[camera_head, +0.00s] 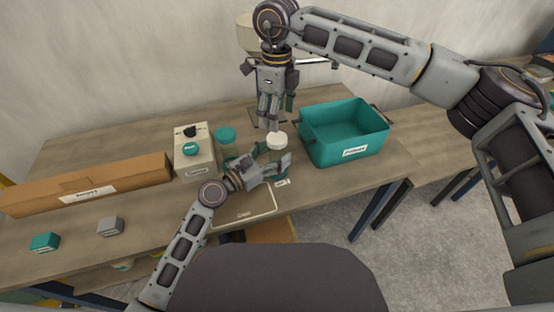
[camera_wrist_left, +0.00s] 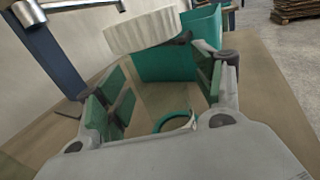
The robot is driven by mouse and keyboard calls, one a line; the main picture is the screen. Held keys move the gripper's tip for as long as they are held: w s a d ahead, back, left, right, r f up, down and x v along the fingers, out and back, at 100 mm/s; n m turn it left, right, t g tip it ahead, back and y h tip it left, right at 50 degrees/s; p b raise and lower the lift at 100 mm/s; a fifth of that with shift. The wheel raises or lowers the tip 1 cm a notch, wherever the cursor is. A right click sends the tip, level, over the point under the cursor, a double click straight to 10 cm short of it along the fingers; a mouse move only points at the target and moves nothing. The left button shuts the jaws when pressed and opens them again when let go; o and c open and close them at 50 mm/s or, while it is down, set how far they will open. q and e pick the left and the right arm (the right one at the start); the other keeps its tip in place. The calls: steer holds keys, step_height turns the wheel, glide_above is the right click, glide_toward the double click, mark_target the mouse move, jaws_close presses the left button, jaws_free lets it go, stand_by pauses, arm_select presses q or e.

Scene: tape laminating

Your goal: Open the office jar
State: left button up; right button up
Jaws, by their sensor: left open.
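The office jar shows a cream-white ribbed lid (camera_head: 277,141) in the head view; its body is mostly hidden by my left gripper. In the left wrist view the lid (camera_wrist_left: 145,32) is at the upper middle, above the space between the fingers. My left gripper (camera_head: 273,160) is open at the jar, with its green-padded fingers (camera_wrist_left: 160,92) to either side of a see-through area. I cannot tell if the pads touch the jar. My right gripper (camera_head: 270,113) points down just above the lid, apparently apart from it; its opening is unclear.
A teal bin (camera_head: 345,133) stands right of the jar. A teal-lidded container (camera_head: 226,135) and a beige box (camera_head: 194,155) stand left. A long brown box (camera_head: 85,188) lies farther left, with two small blocks in front. A flat tray (camera_head: 245,206) lies near the front edge.

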arm_select(q)
steer(key=shift+w+d, duration=0.35)
